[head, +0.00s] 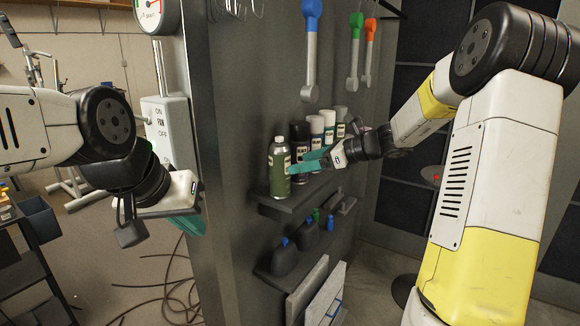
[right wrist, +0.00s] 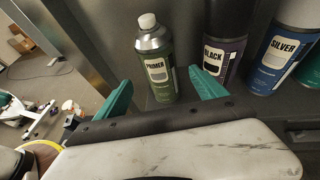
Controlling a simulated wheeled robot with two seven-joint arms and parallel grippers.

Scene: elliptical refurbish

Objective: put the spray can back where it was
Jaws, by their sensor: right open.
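A green spray can labelled PRIMER (head: 279,170), with a pale cap, stands upright at the left end of the upper shelf (head: 290,202). It also shows in the right wrist view (right wrist: 155,62). My right gripper (head: 303,163) is open beside the can, its teal fingers pointing at it. In the right wrist view the fingers (right wrist: 162,85) are spread to either side of the can's lower part, with visible gaps; no grip shows. My left gripper (head: 187,222) is far left of the shelf, apart from the can; its finger opening is hard to see.
A BLACK can (right wrist: 222,48), a SILVER can (right wrist: 282,50) and other cans stand right of the green can. Dark bottles (head: 284,257) sit on a lower shelf. Tools (head: 311,50) hang above. A control box (head: 158,125) is on the panel's left side.

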